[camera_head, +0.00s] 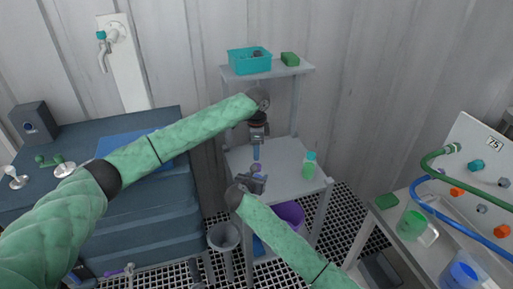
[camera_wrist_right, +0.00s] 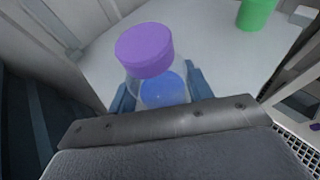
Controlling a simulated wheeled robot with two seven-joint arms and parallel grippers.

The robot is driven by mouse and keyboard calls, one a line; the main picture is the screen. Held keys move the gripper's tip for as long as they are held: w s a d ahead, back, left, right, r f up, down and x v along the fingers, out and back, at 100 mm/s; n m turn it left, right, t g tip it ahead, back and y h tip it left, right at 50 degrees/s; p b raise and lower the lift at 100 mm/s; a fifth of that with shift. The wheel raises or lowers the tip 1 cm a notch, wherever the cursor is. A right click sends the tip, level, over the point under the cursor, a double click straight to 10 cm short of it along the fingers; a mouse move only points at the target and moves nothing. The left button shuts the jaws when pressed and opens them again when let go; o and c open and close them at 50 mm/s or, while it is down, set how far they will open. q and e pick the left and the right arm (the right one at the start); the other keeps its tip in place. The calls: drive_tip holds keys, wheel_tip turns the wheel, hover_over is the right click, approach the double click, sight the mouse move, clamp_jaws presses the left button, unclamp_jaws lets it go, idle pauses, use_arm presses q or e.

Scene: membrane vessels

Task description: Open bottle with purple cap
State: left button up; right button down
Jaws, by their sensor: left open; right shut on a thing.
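The bottle with the purple cap stands on the middle shelf of the grey rack. In the right wrist view its purple cap (camera_wrist_right: 144,49) is on top of a clear body with blue in it (camera_wrist_right: 165,90). My right gripper (camera_head: 257,180) is shut on the bottle body, with a blue finger on each side below the cap. In the head view the cap (camera_head: 257,168) is small and partly hidden by the right gripper. My left gripper (camera_head: 256,153) is open and points down, just above the cap. Any gap between them is too small to judge.
A green bottle with a teal cap (camera_head: 309,165) stands to the right on the grey shelf (camera_head: 290,182). A teal basket (camera_head: 249,61) and a green block (camera_head: 290,59) are on the upper shelf. A purple bucket (camera_head: 291,214) is below. Right is a bench with hoses.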

use_arm(q)
drive_tip(key=m, duration=1.1)
drive_tip(key=shift+d, duration=0.1)
drive_tip(key=m, duration=0.3)
drive_tip(key=shift+m, duration=0.4)
drive_tip(key=shift+f, duration=4)
drive_tip(key=c, duration=1)
